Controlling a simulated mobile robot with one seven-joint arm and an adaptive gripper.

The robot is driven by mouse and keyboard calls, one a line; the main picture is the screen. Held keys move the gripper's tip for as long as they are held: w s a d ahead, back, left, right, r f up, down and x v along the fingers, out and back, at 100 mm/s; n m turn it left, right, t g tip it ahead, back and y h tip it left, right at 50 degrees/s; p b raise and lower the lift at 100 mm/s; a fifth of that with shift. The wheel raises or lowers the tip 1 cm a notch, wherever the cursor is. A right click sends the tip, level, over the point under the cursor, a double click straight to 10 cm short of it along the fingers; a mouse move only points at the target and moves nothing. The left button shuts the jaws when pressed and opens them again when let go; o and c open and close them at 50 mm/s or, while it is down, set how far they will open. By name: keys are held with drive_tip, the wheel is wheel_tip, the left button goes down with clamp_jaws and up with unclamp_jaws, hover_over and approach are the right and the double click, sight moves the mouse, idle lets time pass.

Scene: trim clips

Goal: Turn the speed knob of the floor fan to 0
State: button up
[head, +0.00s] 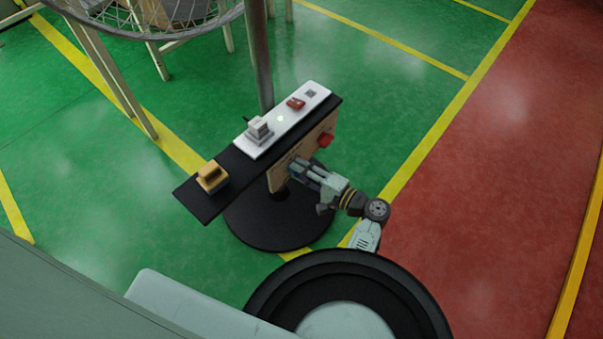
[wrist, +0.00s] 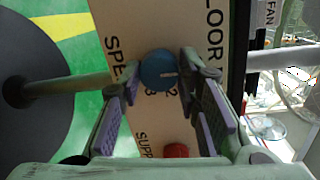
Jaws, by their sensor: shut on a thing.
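The digits 2 and 3 show beside the knob; other digits are hidden or unreadable. My gripper (wrist: 159,74) has one finger on each side of the knob and is shut on it. In the head view my gripper (head: 295,169) is at the panel's front face, and hides the blue knob there.
A red knob (head: 325,140) is on the same panel and also shows in the wrist view (wrist: 176,150). A black shelf (head: 205,203) above carries a yellow block (head: 212,177) and a white strip (head: 262,138) with switches. A pole rises behind it. Red floor to the right is clear.

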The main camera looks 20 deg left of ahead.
idle(0.3)
drive_tip(key=o, duration=1.1)
drive_tip(key=shift+o, duration=0.2)
drive_tip(key=f+v, duration=0.1)
drive_tip(key=v, duration=1.1)
drive_tip(key=shift+r, duration=0.45)
